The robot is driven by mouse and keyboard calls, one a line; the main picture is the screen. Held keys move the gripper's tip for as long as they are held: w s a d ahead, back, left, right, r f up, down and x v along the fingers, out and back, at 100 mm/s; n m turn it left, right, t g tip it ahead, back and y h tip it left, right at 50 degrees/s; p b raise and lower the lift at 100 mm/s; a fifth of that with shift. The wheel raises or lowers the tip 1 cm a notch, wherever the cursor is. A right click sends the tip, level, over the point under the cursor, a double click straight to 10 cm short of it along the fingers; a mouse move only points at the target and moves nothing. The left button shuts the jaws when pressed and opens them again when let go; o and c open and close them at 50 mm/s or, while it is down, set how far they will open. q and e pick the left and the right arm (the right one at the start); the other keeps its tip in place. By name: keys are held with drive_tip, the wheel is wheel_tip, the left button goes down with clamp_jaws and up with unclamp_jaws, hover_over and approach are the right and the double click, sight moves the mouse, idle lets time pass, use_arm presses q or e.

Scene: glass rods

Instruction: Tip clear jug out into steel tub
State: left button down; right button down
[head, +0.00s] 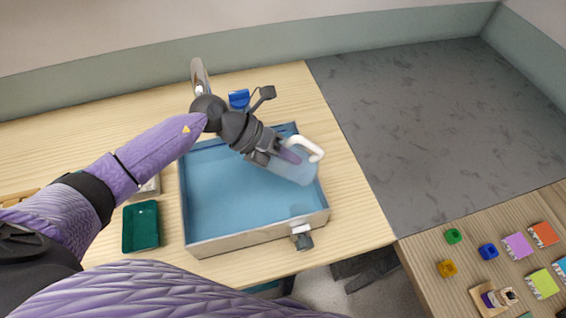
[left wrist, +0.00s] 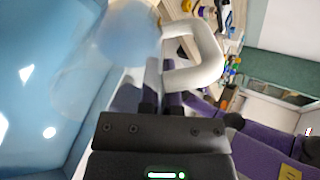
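The clear jug (head: 299,170) has a white handle (head: 308,147) and is tilted over the right part of a large tub (head: 250,237). The tub is pale outside and blue inside; steel is not evident from its colour. My left gripper (head: 288,154) is shut on the jug at its handle side. In the left wrist view, my left gripper's fingers (left wrist: 150,85) meet the jug beside the white handle (left wrist: 207,58), and the jug's blurred clear body (left wrist: 100,60) lies to the left. Whether liquid is in the jug cannot be told. My right gripper is not in view.
A green tray (head: 141,227) lies left of the tub. A blue item (head: 239,98) and a metal object (head: 199,76) stand behind it. Several coloured blocks lie on another table (head: 430,262) at right.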

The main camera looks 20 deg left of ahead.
use_arm(q)
drive_tip(key=shift+w+d+r, duration=0.1)
drive_tip(key=shift+w+d, duration=0.15)
drive_tip(key=shift+d, duration=0.25)
drive_tip(key=shift+s+a, duration=0.1)
drive_tip(key=h+b, duration=0.1)
drive_tip(key=b, duration=0.2)
drive_tip(key=shift+a, duration=0.1)
drive_tip(key=shift+a+r, duration=0.1)
drive_tip(key=shift+a, duration=0.05)
drive_tip(key=shift+r, duration=0.25)
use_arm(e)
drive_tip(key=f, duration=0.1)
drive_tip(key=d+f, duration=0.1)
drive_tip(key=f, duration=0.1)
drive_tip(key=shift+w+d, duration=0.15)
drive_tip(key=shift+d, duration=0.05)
